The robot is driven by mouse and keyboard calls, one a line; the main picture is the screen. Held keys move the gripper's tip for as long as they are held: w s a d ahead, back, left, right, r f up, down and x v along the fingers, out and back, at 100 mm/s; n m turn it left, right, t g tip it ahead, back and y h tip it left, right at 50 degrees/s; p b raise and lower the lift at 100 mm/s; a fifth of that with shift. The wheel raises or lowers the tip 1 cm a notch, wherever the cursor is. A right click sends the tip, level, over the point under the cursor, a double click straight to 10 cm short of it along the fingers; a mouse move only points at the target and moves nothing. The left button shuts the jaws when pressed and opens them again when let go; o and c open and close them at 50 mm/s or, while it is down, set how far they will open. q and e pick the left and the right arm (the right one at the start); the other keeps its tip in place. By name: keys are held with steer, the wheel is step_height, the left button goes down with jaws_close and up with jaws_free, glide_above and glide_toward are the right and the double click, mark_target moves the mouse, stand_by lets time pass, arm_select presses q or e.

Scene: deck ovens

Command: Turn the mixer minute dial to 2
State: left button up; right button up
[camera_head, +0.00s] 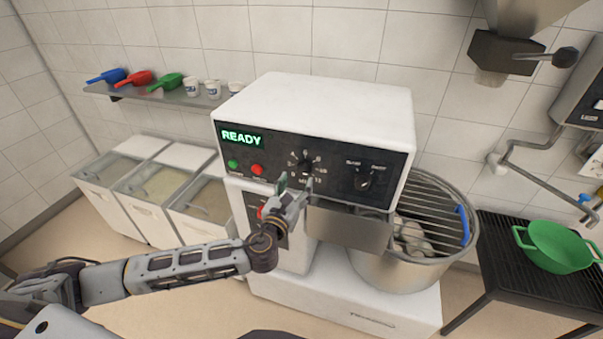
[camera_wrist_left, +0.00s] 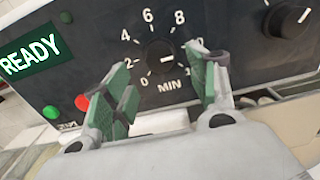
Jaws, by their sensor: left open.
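The mixer's minute dial (camera_head: 305,168) is a black knob on the dark front panel, ringed by numbers. In the left wrist view the dial (camera_wrist_left: 162,57) has a white mark lying about level, and MIN is printed below it. 0, 2, 4, 6 and 8 can be read; the right side of the scale is partly hidden by a finger. My left gripper (camera_head: 295,184) is open just in front of and slightly below the dial. In the wrist view its green-padded fingers (camera_wrist_left: 165,75) stand left and right of the knob, with no visible contact. My right gripper is out of view.
The panel has a READY display (camera_head: 241,137), a green button (camera_head: 232,164), a red button (camera_head: 257,170) and a second knob (camera_head: 364,181). The caged mixer bowl (camera_head: 400,270) is at the right. A shelf (camera_head: 150,98) with scoops and cups is behind left.

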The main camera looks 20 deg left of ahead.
mark_target(302, 174)
arm_select(q)
steer(key=shift+w+d+p, duration=0.1)
steer(key=shift+w+p, duration=0.35)
steer(key=shift+w, duration=2.25)
steer(key=shift+c, duration=0.2)
steer(key=c, duration=1)
